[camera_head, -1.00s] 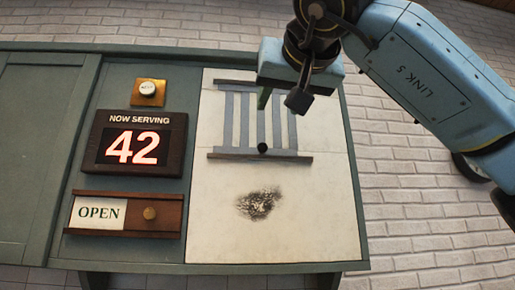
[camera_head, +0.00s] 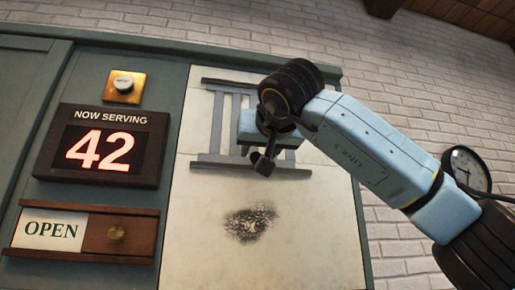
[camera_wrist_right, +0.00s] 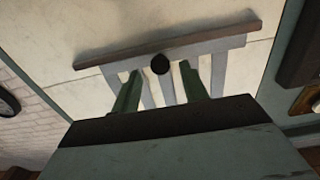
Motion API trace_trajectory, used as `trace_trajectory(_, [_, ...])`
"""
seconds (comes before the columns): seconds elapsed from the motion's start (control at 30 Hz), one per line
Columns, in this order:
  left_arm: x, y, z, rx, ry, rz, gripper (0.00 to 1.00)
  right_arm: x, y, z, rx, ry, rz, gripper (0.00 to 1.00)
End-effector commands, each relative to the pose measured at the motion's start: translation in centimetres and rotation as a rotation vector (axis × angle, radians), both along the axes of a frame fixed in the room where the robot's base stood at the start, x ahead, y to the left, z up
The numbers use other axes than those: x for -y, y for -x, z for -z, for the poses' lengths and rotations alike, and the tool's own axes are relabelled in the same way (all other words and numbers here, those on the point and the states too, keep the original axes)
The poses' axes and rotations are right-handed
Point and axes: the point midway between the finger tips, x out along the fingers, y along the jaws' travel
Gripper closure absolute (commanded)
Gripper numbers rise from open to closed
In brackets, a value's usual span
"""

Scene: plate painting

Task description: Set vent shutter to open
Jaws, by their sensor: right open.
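The vent shutter (camera_head: 215,125) is a set of upright grey slats between two dark rails on a white panel. Pale gaps show between the slats. Its black knob (camera_wrist_right: 160,64) shows near the bottom rail in the right wrist view; in the head view I cannot make it out behind my gripper. My right gripper (camera_head: 264,150) is in front of the shutter's lower right part. In the right wrist view its two green fingers (camera_wrist_right: 160,88) are spread apart, with the knob showing between their tips. I cannot tell its distance from the knob. My left gripper is not in view.
To the left are a brass-plated button (camera_head: 124,84), a "NOW SERVING 42" display (camera_head: 102,147) and a wooden slider reading "OPEN" (camera_head: 85,232) with a brass knob. A dark smudge (camera_head: 250,222) marks the panel below the shutter. A clock (camera_head: 468,170) hangs at right.

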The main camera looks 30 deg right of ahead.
Motion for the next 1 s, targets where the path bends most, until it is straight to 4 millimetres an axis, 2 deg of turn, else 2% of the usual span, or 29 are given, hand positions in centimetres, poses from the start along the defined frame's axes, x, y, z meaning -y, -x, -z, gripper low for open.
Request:
trace_trajectory(0.03, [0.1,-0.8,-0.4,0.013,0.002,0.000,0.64,0.1,-0.7,-0.1,-0.003,-0.001,0.000,0.56])
trace_trajectory(0.13, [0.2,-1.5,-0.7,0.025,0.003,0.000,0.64,0.4,-1.6,-0.1,-0.002,-0.001,0.000,0.56])
trace_trajectory(0.53, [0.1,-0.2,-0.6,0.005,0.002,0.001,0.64,0.5,-2.2,0.0,0.000,0.001,-0.001,0.57])
trace_trajectory(0.87, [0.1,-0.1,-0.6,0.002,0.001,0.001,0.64,0.5,-2.2,0.0,0.000,0.001,-0.001,1.00])
trace_trajectory(1.0, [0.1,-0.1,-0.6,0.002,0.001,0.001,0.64,0.5,-2.2,0.0,0.000,0.000,-0.001,1.00])
